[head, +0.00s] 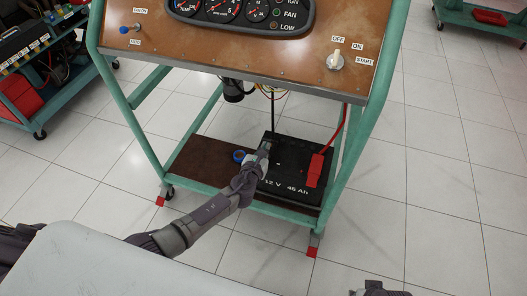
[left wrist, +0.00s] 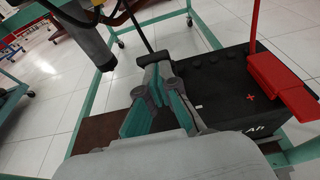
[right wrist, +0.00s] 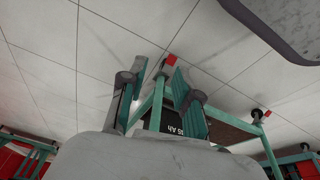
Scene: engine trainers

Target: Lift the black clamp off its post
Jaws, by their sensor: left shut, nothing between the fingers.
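The black battery (head: 290,170) stands on the lower shelf of the engine trainer; it also shows in the left wrist view (left wrist: 225,85). A thin black cable (head: 272,112) runs down to its left rear corner, where the black clamp (left wrist: 153,58) is a small dark shape, mostly hidden by my fingertips. I cannot tell whether it is on its post. My left gripper (head: 265,148) is at that corner, its fingers drawn together, shut with nothing held. A red clamp (head: 316,168) with a red cable sits on the battery's right side. My right gripper (right wrist: 155,85) is open and empty, away from the battery.
The trainer's teal frame (head: 120,95) and brown panel (head: 240,45) surround the battery from above and the sides. A dark cylinder (head: 233,90) hangs under the panel. Floor in front is clear.

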